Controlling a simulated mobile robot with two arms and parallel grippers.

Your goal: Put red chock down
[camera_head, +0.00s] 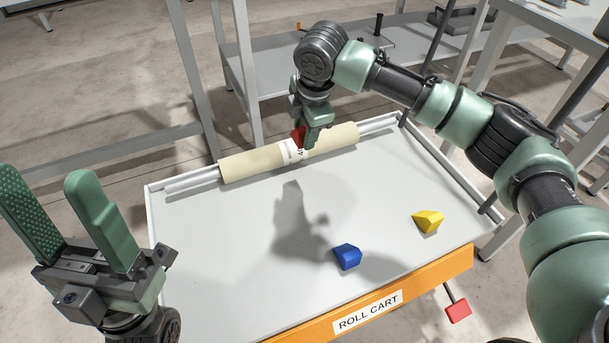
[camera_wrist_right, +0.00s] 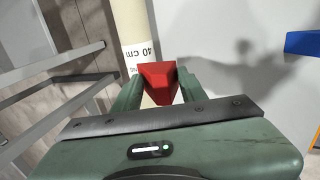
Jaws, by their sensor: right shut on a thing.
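The red chock (camera_head: 298,136) is held in my right gripper (camera_head: 307,140), just in front of and above the cream roll (camera_head: 245,166) at the cart's far side. In the right wrist view the red chock (camera_wrist_right: 158,82) sits between the two green fingers, with the roll (camera_wrist_right: 133,30) and its "40 cm" label behind it. I cannot tell whether the chock touches the roll. My left gripper (camera_head: 68,215) is open and empty at the left, its fingers pointing up.
The roll cart (camera_head: 220,260) has a grey top with raised edges and an orange front. A blue chock (camera_head: 347,256) and a yellow chock (camera_head: 427,221) lie on its right half. A red pedal-like part (camera_head: 458,312) sticks out at the front. The left half is clear.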

